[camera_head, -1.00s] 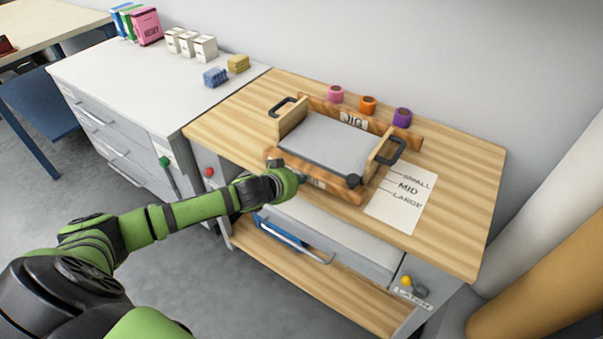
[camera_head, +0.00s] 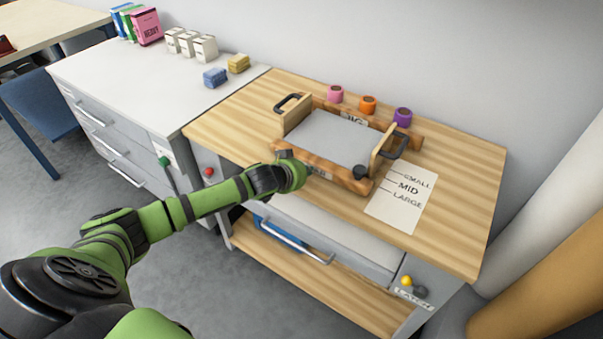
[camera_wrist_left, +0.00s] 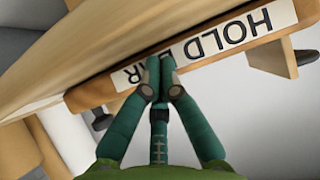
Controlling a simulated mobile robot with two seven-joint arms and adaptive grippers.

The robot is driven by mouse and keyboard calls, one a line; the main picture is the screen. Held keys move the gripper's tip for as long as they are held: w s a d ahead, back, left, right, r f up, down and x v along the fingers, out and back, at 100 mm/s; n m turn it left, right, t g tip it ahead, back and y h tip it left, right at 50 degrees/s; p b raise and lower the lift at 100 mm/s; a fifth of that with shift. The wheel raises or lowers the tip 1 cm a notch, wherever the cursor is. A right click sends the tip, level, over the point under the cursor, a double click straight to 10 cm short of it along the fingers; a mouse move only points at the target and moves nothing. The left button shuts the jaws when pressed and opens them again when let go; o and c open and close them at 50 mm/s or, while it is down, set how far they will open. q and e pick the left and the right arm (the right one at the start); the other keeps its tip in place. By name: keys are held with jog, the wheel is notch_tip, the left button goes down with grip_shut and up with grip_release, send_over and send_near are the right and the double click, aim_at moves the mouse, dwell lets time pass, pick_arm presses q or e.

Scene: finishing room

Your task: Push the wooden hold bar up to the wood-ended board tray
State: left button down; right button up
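The wooden hold bar (camera_head: 345,181) lies along the front side of the wood-ended board tray (camera_head: 322,138), with no clear gap between them in the head view. The tray has a grey board, upright wooden ends and black handles. My left gripper (camera_head: 303,174) is at the front face of the bar, and its fingers are hidden there. In the left wrist view its green fingers (camera_wrist_left: 160,62) are together, tips at the HOLD BAR label (camera_wrist_left: 228,35) and covering part of it. They grasp nothing. My right gripper is not in view.
A wooden bar labelled JIG (camera_head: 410,131) stands behind the tray, its label partly hidden. Pink, orange (camera_head: 367,104) and purple rolls stand behind it. A SMALL/MID/LARGE sheet (camera_head: 402,197) lies to the right. The bench's left part is clear.

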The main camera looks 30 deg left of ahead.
pick_arm(q)
jog(key=shift+w+r, duration=0.1)
jog(key=shift+w, duration=0.1)
jog(key=shift+w+d, duration=0.1)
jog(key=shift+w, duration=0.7)
jog(key=shift+s+r+p, duration=0.35)
jog(key=shift+s+p, duration=0.2)
jog(key=shift+p, duration=0.15)
jog(key=p+v, duration=0.4)
jog(key=shift+s, duration=0.4)
jog(key=shift+f, duration=0.1)
